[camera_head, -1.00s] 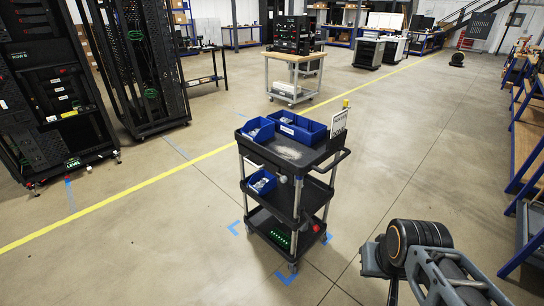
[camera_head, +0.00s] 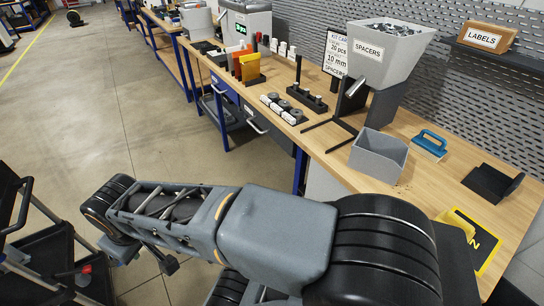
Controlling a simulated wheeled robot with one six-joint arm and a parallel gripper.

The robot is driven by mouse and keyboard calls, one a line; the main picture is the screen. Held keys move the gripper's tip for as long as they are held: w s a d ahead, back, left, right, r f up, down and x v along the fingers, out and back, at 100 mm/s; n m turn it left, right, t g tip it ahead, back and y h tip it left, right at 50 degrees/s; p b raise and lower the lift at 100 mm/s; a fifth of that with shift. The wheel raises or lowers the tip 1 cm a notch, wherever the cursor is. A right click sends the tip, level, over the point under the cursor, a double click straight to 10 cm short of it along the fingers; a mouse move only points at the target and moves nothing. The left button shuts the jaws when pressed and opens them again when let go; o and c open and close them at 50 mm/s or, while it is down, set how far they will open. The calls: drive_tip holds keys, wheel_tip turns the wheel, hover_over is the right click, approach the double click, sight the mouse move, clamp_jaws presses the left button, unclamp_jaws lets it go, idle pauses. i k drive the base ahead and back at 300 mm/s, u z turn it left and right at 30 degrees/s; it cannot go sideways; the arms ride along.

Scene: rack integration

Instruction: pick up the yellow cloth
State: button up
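A yellow cloth (camera_head: 457,222) lies crumpled near the front right of the wooden workbench (camera_head: 430,190). It lies on or against a dark mat with a yellow border and part of a yellow letter N (camera_head: 485,238). My arm's thick black joint is in front of this corner in the picture and may hide part of the cloth. My arm stretches across the lower picture, with its elbow at the left, away from the cloth. I cannot make out my gripper's fingers.
A grey bin (camera_head: 378,156), a blue-handled brush (camera_head: 429,142) and a black bracket (camera_head: 491,184) stand around the bench's right part. A spacer hopper (camera_head: 385,60) rises behind them. A black cart (camera_head: 45,262) stands at lower left. Floor at left is open.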

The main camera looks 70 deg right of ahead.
sight(449, 216)
drive_tip(key=u, duration=5.5)
drive_tip(key=k, duration=1.05)
drive_tip(key=u, duration=1.45)
drive_tip(key=i, duration=1)
drive_tip(key=u, duration=0.05)
